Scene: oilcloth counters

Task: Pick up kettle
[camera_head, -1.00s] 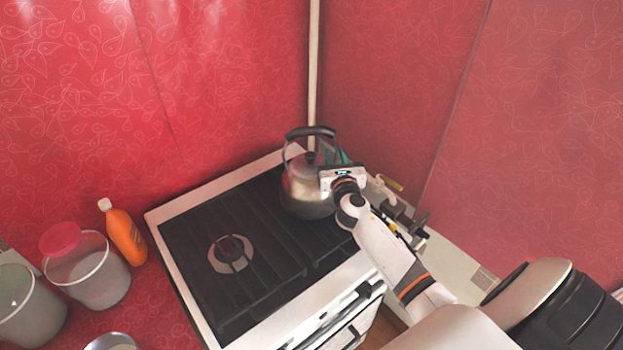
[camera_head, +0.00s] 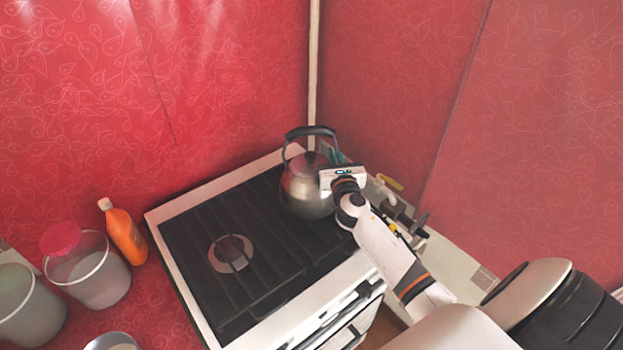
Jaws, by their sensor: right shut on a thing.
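The kettle (camera_head: 303,192) is a rounded metal pot with a dark arched handle (camera_head: 309,131). It is upright at the back right of the black stove top, near the wall corner. My right gripper (camera_head: 330,172) is at the kettle's right side, its arm coming in from the lower right. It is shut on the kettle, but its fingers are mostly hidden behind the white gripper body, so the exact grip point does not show. My left gripper is not in the view.
The stove (camera_head: 185,212) has a white rim and a bare burner (camera_head: 231,253) at front left. An orange bottle (camera_head: 125,236) and tubs (camera_head: 100,282) stand left of it. Small items clutter the counter (camera_head: 455,262) at right. Red walls close in the back.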

